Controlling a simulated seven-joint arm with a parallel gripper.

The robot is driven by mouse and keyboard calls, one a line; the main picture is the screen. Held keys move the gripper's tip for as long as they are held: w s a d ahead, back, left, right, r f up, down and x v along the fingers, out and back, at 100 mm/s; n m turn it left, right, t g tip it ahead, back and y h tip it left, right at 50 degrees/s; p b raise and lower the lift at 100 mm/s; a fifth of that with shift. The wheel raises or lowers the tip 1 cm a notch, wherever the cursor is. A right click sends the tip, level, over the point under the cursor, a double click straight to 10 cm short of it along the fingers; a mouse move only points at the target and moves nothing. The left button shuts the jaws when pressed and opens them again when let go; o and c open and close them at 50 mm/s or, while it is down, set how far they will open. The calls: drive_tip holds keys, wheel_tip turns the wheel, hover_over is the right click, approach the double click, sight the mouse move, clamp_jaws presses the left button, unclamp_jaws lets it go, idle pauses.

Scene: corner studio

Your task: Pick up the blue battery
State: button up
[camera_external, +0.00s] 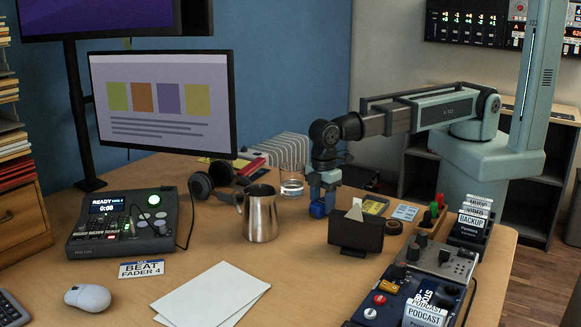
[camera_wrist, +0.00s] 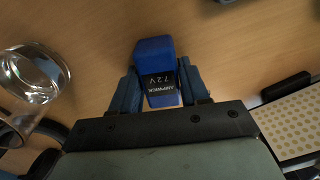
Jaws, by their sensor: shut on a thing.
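The blue battery (camera_wrist: 154,53) has a dark label with white lettering that includes "7.2V". In the wrist view it sits between the two fingers of my gripper (camera_wrist: 156,88), with a finger against each side. In the external view the battery (camera_external: 317,210) shows as a small blue block below my gripper (camera_external: 322,196), near the middle of the desk. My gripper is shut on it. I cannot tell whether the battery touches the desk or is just above it.
A clear glass (camera_external: 291,181) stands close left of my gripper, also in the wrist view (camera_wrist: 36,72). A black card holder (camera_external: 355,235) stands in front, and a metal pitcher (camera_external: 260,215) at front left. Headphones (camera_external: 205,185) lie farther left. White papers (camera_external: 212,297) lie in front.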

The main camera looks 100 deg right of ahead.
drive_tip(key=shift+c, duration=1.1)
drive_tip(key=shift+r, duration=0.15)
